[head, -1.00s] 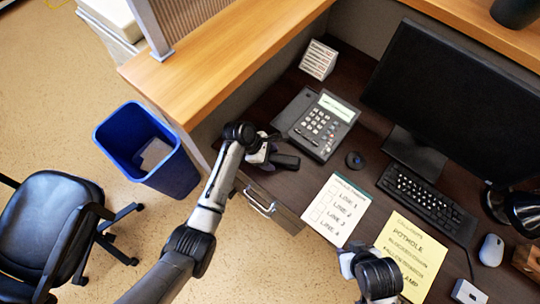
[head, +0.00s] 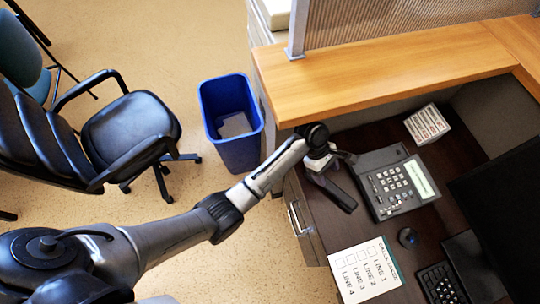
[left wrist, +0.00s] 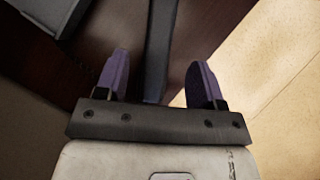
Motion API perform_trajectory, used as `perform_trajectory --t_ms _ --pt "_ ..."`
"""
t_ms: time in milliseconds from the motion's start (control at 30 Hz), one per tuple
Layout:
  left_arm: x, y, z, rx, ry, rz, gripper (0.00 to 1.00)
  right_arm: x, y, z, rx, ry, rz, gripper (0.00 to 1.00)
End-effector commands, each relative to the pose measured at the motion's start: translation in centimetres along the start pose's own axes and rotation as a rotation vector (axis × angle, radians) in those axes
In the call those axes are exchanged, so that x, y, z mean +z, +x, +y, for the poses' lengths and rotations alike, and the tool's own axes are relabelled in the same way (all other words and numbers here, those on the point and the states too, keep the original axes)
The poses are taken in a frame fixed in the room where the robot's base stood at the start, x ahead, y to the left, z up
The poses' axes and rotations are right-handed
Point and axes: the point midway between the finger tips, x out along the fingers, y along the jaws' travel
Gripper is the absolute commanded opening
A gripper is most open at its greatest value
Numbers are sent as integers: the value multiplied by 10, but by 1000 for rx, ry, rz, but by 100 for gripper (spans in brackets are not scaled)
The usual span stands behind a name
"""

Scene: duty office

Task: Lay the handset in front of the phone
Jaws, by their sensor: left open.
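The grey desk phone (head: 394,184), with a keypad and a pale display, sits on the dark desk. The black handset (head: 334,191) lies on the desk to the left of the phone, apart from it. My left gripper (head: 320,163) is at the handset's upper end. In the left wrist view, the two purple fingers of the left gripper (left wrist: 160,80) stand apart, with the dark handset (left wrist: 160,45) between them and a gap on each side. A grey corner, likely the phone (left wrist: 48,14), shows at the upper left. My right gripper is out of view.
A wooden ledge (head: 390,70) runs above the desk's back edge. A drawer (head: 305,220) is at the desk's left side. A line card (head: 364,272), a round black object (head: 407,237), keyboard (head: 440,285), monitor (head: 505,215) and small white box (head: 427,124) are around the phone.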

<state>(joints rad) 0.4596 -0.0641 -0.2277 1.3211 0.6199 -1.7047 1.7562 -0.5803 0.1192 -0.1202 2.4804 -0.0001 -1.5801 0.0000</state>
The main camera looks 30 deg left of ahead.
Motion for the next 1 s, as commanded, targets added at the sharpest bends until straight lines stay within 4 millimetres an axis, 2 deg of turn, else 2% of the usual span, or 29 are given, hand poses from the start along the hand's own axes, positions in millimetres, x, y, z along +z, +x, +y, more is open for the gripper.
perform_trajectory --t_ms 200,267,367,467,533,700,800,900,1000 --pt "-6 3 -7 8 33 10 63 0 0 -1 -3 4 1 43" --pt "-13 7 -18 18 84 26 63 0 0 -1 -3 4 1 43" --pt "-32 15 -46 44 225 73 63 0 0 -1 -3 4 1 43" --pt "-54 19 -86 66 416 149 63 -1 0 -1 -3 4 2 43" --pt "-70 18 -121 71 574 220 63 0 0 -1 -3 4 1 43" --pt "-96 -1 -207 25 976 415 63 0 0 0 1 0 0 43" --pt "-103 -19 -250 -34 1179 515 63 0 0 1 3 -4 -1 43" --pt "-104 -38 -284 -100 1344 595 63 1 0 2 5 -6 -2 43" --pt "-104 -55 -308 -160 1466 653 63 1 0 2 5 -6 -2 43"
